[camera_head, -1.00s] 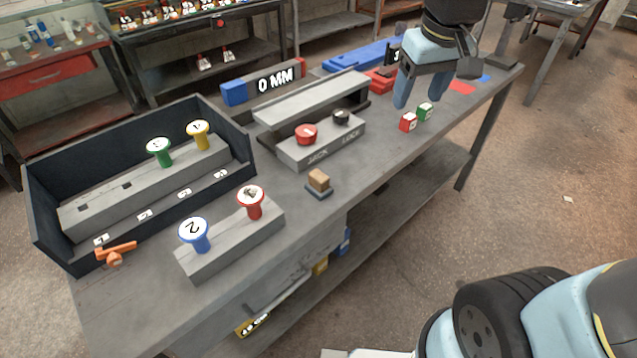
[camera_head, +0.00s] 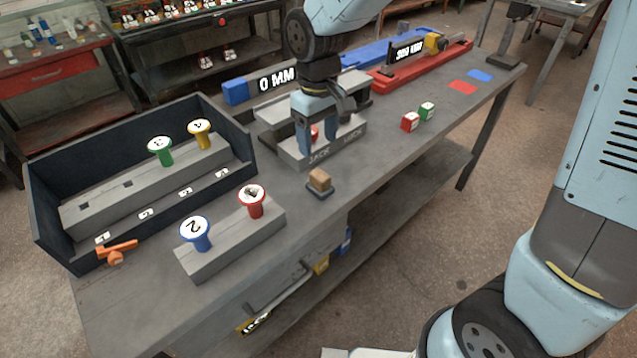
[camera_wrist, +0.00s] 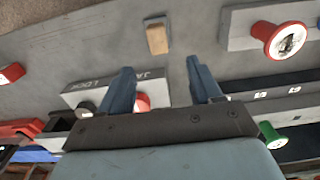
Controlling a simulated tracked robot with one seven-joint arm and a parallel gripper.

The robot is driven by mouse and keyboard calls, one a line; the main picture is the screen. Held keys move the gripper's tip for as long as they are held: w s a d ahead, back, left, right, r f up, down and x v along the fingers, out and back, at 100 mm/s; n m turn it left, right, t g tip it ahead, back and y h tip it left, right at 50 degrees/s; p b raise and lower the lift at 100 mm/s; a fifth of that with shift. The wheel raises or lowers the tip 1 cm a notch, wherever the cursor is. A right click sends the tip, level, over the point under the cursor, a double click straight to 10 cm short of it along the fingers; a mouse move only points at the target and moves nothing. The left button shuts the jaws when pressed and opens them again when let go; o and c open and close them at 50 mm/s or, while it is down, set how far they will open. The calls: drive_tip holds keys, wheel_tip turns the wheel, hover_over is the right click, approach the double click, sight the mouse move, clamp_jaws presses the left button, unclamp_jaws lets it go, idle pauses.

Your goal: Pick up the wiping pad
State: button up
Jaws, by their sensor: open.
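The wiping pad (camera_head: 319,183) is a small block with a tan top on a dark blue-grey base. It sits on the bench top near the front edge, in front of the jack and lock block. In the wrist view the pad (camera_wrist: 157,38) lies ahead of the fingertips, between their lines. My gripper (camera_head: 316,158) is open and empty, with blue fingers pointing down over the jack and lock block, behind the pad and apart from it. In the wrist view my gripper (camera_wrist: 160,66) shows both fingers spread.
The jack and lock block (camera_head: 350,140) stands under my fingers, its red button partly hidden. A grey block with blue and red knobs (camera_head: 235,245) is left of the pad. Red (camera_head: 410,121) and green (camera_head: 427,111) cubes lie to the right. Bench around the pad is clear.

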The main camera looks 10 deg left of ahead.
sight(320, 174)
drive_tip(key=f, duration=1.1)
drive_tip(key=shift+w+d+f, duration=0.1)
drive_tip(key=shift+d, duration=0.1)
drive_tip(key=shift+c, duration=0.2)
drive_tip(key=c, duration=1.1)
drive_tip(key=shift+d+r, duration=0.1)
drive_tip(key=shift+r, duration=1.75)
drive_tip(key=shift+s+d+r, duration=1.2)
drive_tip(key=shift+s+r, duration=0.35)
drive_tip(key=shift+s, duration=0.45)
drive_tip(key=shift+s+d+r, duration=1.15)
drive_tip(key=shift+s+r, duration=0.45)
drive_tip(key=shift+s, duration=0.4)
drive_tip(key=shift+s+d+r, duration=1.2)
drive_tip(key=shift+s+r, duration=0.35)
drive_tip(key=shift+s, duration=0.45)
